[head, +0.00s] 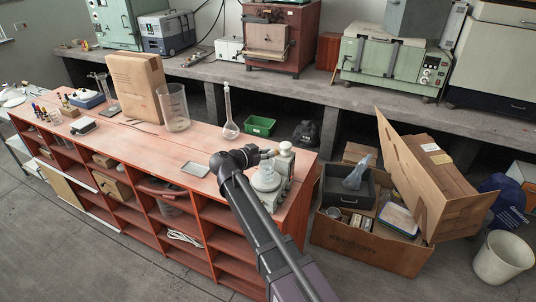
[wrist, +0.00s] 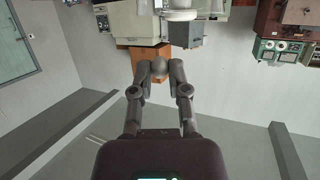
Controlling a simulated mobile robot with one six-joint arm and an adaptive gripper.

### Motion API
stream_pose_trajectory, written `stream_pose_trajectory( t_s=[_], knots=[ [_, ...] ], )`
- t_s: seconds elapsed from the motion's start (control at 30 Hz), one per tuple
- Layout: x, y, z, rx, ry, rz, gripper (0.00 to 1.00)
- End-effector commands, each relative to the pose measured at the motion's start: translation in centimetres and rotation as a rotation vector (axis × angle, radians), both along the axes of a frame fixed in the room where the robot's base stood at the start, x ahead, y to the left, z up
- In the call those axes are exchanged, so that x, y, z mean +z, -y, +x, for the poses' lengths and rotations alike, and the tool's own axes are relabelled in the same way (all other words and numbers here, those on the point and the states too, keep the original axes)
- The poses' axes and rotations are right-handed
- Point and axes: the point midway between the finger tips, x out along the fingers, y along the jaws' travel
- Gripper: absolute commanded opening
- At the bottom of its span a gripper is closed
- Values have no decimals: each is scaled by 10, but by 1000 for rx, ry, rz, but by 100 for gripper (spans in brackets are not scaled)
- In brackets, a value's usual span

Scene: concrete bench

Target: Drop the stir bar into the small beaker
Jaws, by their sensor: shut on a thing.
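My gripper (head: 266,154) is over the right end of the red-orange bench. In the wrist view its fingers (wrist: 159,72) are closed on a small grey rounded thing (wrist: 159,68), which I take to be the stir bar seen end-on. In the head view the stir bar is too small to make out. I cannot tell whether the fingertips are directly over the beaker's mouth.
A tall large beaker (head: 173,108) and a volumetric flask (head: 230,112) stand farther back on the bench (head: 150,150). A small grey tray (head: 195,169) lies left of my arm. A cardboard block (head: 137,88) stands at left. An open carton (head: 370,238) sits on the floor at right.

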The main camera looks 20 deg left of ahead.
Motion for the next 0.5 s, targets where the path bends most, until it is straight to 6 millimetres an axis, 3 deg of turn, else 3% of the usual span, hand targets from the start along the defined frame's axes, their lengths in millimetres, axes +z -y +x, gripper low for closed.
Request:
stream_pose_trajectory(
  t_s=[0.2,0.5],
  knots=[
    [-22,0,0,0,0,0,3],
    [-34,-1,0,1,0,0,3]
  ],
)
